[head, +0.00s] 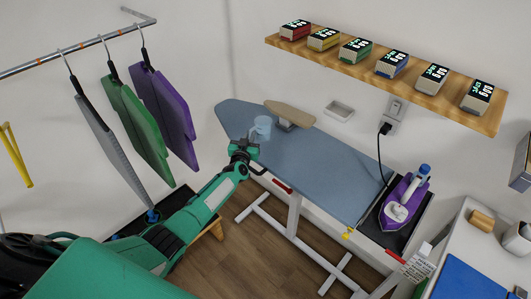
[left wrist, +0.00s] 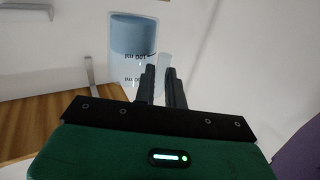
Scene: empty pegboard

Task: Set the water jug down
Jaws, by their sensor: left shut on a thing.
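The water jug (head: 262,126) is a small clear cup with light blue water, over the far left part of the blue ironing board (head: 300,158). In the head view I cannot tell whether its base touches the board. My left gripper (head: 246,146) is beside the jug on its near side, shut on its handle. My right gripper is out of view.
A sleeve board (head: 290,115) stands behind the jug. A purple iron (head: 404,198) rests at the board's right end, with its cord to a wall socket. Clothes (head: 140,130) hang on a rail at the left. The middle of the ironing board is clear.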

